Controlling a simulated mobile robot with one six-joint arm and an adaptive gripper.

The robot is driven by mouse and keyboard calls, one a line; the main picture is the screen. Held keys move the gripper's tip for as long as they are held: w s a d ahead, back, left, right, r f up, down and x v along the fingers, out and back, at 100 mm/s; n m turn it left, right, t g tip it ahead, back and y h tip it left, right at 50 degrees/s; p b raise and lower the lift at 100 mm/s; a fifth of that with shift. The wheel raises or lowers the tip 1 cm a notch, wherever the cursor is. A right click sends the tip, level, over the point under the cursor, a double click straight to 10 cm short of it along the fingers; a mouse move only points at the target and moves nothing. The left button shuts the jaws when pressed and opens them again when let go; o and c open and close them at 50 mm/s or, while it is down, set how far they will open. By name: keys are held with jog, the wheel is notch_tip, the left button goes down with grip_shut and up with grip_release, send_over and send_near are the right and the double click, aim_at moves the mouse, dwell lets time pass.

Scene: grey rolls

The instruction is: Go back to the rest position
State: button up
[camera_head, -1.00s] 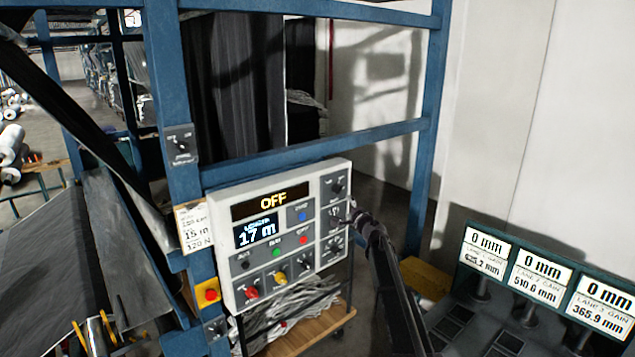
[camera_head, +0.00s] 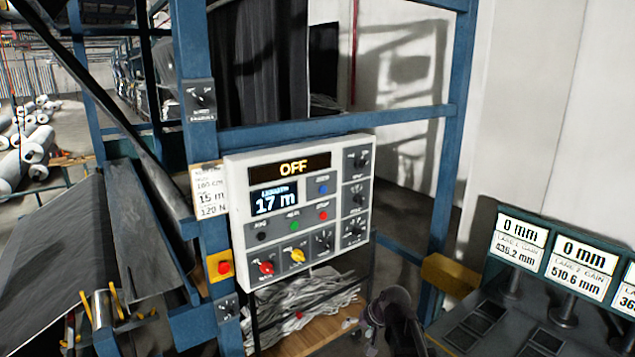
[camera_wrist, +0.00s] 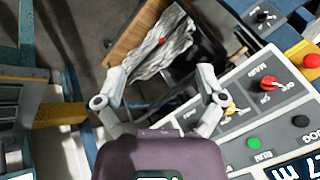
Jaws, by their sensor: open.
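My gripper shows in the wrist view (camera_wrist: 160,88) with its two grey fingers spread apart and nothing between them. In the head view my dark arm is low at the bottom, right of and below the control panel (camera_head: 297,222), and apart from it; the fingertips cannot be made out there. The panel is white, mounted on a blue frame, with an "OFF" display and a "17 m" screen. It also shows in the wrist view (camera_wrist: 283,122), at the right, beside and beyond my right finger.
Blue frame posts (camera_head: 455,150) and a crossbar surround the panel. A wooden shelf (camera_head: 312,338) with crumpled grey material (camera_head: 300,300) lies below. A console with "0 mm" displays (camera_head: 521,233) stands at the right, near a yellow block (camera_head: 450,274). A red button (camera_head: 224,267) is left of the panel.

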jog(key=s+d+f+g+h+b, duration=0.2)
jog(key=s+d+f, duration=0.1)
jog(key=s, duration=0.4)
jog(key=s+d+f+n+g+h+b, duration=0.1)
jog(key=s+d+f+g+h+b, duration=0.1)
jog(key=s+f, duration=0.4)
jog(key=s+d+b, duration=0.1)
jog(key=s, duration=0.1)
jog(key=shift+s+f+h, duration=0.3)
jog(key=shift+h, duration=0.1)
jog(key=shift+c, duration=0.2)
dwell(0.6)
